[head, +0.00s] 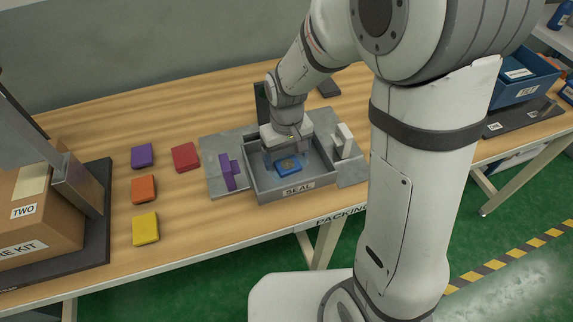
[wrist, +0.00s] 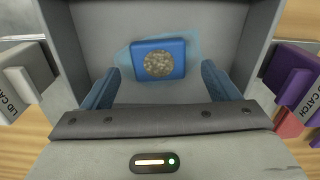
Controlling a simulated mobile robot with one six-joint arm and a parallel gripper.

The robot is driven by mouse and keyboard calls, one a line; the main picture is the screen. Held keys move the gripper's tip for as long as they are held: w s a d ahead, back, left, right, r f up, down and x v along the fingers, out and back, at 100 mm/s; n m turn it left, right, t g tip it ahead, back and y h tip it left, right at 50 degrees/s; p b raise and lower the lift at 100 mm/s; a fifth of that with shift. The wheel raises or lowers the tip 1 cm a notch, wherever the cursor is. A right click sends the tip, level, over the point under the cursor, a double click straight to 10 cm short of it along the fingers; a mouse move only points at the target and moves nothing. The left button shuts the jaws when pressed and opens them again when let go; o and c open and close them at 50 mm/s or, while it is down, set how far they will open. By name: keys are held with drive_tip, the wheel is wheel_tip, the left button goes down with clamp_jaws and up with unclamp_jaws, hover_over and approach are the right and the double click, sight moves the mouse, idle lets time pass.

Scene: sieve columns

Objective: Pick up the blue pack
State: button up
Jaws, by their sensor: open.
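The blue pack (head: 288,166) lies inside a grey open tray (head: 300,190) labelled SEAL on the table. In the wrist view the blue pack (wrist: 158,59) shows a round speckled patch on its top, with a pale translucent blue sheet around it. My gripper (head: 287,155) is over the tray, close to the pack. In the wrist view my gripper (wrist: 160,82) has its two blue fingers apart, one toward each side of the pack's near edge, with nothing held between them. The exact height above the pack is hard to tell.
Tray walls surround the pack. A purple lid catch (head: 228,172) stands left of the tray and a white one (head: 344,141) right. Purple (head: 142,155), red (head: 185,157), orange (head: 144,189) and yellow (head: 145,228) packs lie left. A cardboard box (head: 45,205) stands far left.

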drive_tip(key=shift+f, duration=0.9)
drive_tip(key=shift+c, duration=0.2)
drive_tip(key=c, duration=1)
